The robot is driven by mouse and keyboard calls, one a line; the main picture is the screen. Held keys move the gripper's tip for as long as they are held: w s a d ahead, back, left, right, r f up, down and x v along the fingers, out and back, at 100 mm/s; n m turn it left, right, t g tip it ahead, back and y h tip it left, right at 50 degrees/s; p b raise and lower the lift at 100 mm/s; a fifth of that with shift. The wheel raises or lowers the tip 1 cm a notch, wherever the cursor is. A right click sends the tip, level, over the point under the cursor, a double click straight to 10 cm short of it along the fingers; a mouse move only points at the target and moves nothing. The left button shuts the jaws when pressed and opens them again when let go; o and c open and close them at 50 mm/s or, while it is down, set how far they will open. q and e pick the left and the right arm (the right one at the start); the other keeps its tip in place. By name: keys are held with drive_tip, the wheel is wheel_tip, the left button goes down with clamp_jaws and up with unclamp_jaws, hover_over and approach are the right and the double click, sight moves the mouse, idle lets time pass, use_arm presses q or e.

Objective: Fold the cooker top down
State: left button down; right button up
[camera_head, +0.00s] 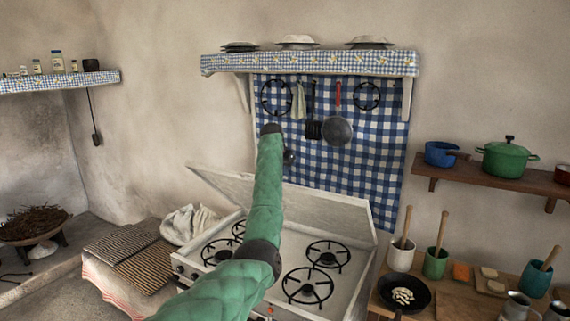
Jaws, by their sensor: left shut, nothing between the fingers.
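The white cooker (345,275) stands in the middle with several black burner grates showing. Its top, a pale flat lid (330,207), stands raised along the back edge, in front of the checked cloth. My green left arm crosses in front of the cooker and hides part of the hob and the lid's middle. My left gripper (271,129) is the small dark end of that arm. It is shut and empty, above the lid's upper edge, in front of the cloth. Whether it touches anything behind it I cannot tell. My right gripper is out of view.
A pan (338,131) and other utensils hang on the checked cloth (375,165) under a shelf (310,63). At right are a shelf with a green pot (505,158) and a counter with a black skillet (404,292) and mugs. A slatted rack (145,268) lies left of the cooker.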

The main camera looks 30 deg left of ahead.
use_arm(q)
drive_tip(key=shift+s+f+p, duration=0.2)
drive_tip(key=shift+s+p, duration=0.3)
drive_tip(key=shift+s, duration=0.15)
drive_tip(key=shift+s+f, duration=0.3)
drive_tip(key=shift+f, duration=0.25)
